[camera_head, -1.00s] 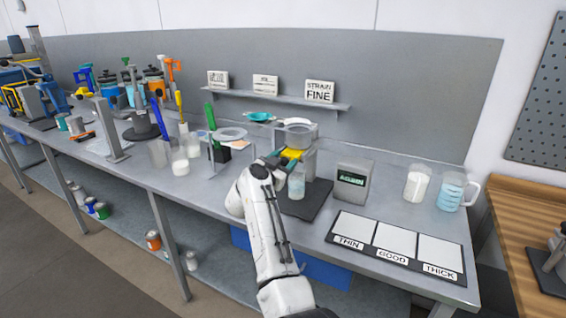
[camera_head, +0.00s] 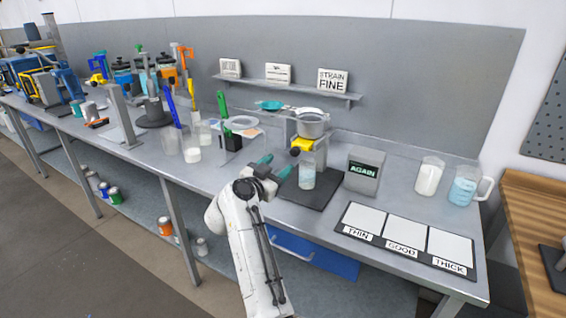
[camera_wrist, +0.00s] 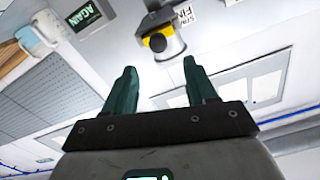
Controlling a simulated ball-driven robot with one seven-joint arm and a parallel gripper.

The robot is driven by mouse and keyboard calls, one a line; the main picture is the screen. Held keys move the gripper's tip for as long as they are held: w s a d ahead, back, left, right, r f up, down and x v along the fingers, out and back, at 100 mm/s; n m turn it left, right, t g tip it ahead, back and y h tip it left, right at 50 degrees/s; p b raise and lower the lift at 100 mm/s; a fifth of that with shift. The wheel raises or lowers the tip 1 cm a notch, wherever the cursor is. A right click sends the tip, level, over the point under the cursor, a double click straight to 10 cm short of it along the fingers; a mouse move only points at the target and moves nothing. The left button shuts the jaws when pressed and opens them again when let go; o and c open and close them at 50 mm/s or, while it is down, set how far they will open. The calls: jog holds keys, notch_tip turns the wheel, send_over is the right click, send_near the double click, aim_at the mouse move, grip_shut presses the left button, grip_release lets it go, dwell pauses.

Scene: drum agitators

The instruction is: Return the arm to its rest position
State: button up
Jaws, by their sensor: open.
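My white arm (camera_head: 247,245) reaches up from the lower edge of the head view to the front of the grey workbench. My gripper (camera_head: 277,166) has dark green fingers, spread apart with nothing between them. It is just left of a glass beaker (camera_head: 307,176) of pale liquid, which stands on the dark base of a stand with a yellow part (camera_head: 302,146). In the wrist view, my gripper (camera_wrist: 160,84) shows both fingers apart and empty, with the yellow part (camera_wrist: 158,43) beyond them; this view is strongly tilted.
A grey box reading AGAIN (camera_head: 363,173) stands right of the stand. A board marked THIN, GOOD, THICK (camera_head: 405,240) lies at the front. A jar (camera_head: 429,176) and a blue-filled jug (camera_head: 467,188) stand at right. Tall glasses (camera_head: 193,148) stand left. The floor in front is free.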

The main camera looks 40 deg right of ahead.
jog(key=shift+a, duration=0.1)
dwell(0.6)
jog(key=s+a+r+n+t+y, duration=0.1)
jog(key=a+n+t+y, duration=0.35)
jog(key=n+t, duration=0.3)
jog(key=a+r+n+t+y, duration=0.25)
jog(key=n+t+y, duration=0.3)
jog(key=t, duration=0.35)
jog(key=s+a+f+n+g+y, duration=0.3)
jog(key=s+a+f+n+y, duration=0.15)
jog(key=f, duration=0.25)
jog(key=s+a+f+n+g+y, duration=0.3)
jog(key=a+f+n+y, duration=0.15)
jog(key=f+y, duration=0.2)
jog(key=s+a+f+m+g+h, duration=0.1)
jog(key=s+f+m+g, duration=0.1)
jog(key=s+f+g, duration=1.05)
jog(key=s+d+f+m+g+h, duration=0.1)
jog(key=s+f, duration=0.1)
jog(key=s, duration=0.9)
jog(key=s+d+f+m+g+h, duration=0.1)
jog(key=s+f+m+g+h, duration=0.1)
jog(key=s, duration=0.9)
jog(key=shift+s+d+m, duration=0.15)
jog(key=shift+s+m, duration=0.15)
jog(key=shift+s, duration=0.1)
